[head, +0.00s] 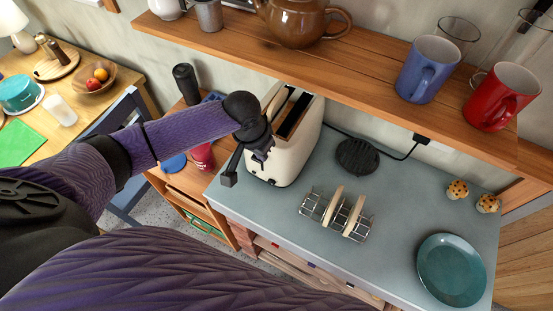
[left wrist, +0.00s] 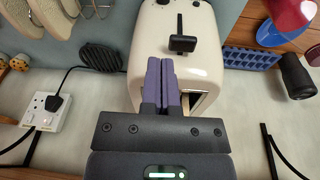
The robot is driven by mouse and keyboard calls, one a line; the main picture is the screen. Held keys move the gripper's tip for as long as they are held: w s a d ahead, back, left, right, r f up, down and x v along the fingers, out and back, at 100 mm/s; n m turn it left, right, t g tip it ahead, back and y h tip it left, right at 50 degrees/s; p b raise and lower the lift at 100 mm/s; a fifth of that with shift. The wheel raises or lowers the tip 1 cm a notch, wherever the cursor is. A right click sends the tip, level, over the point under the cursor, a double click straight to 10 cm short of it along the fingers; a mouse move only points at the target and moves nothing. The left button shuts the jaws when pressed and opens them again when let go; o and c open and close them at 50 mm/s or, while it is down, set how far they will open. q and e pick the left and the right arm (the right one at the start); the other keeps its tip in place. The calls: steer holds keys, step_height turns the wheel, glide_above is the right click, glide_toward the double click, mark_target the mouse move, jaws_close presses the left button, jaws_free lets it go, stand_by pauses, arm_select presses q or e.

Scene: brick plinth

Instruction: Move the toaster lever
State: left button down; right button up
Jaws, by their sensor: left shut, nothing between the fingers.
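The cream toaster (head: 299,144) stands upright at the left end of the grey-blue counter, with dark slots in its top. In the left wrist view the toaster (left wrist: 147,38) shows its end face with a black lever (left wrist: 183,44) on a vertical slot. My left gripper (left wrist: 161,64) is shut and empty, its purple fingers together in front of the toaster, beside and just below the lever in that picture. I cannot tell whether they touch it. In the head view the left gripper (head: 262,154) is at the toaster's left end, partly hiding it. My right gripper is not seen.
A toast rack (head: 336,214) with toast, a black trivet (head: 357,156), muffins (head: 457,190) and a teal plate (head: 451,270) share the counter (head: 400,215). A wooden shelf (head: 350,62) with mugs and a teapot overhangs behind. A red object (head: 203,157) stands left of the toaster.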

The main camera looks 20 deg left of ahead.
mark_target(257, 159)
arm_select(q)
steer(key=shift+n+g+y, duration=0.3)
steer(key=shift+n+y, duration=0.1)
steer(key=shift+n, duration=0.1)
steer(key=a+r, duration=0.2)
steer(key=r, duration=0.1)
steer(key=shift+w+a+r, duration=0.2)
steer(key=shift+w+r, duration=0.1)
steer(key=shift+w, duration=0.1)
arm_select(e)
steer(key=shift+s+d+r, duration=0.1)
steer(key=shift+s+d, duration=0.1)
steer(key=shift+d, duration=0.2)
arm_select(q)
steer(key=shift+f, duration=0.1)
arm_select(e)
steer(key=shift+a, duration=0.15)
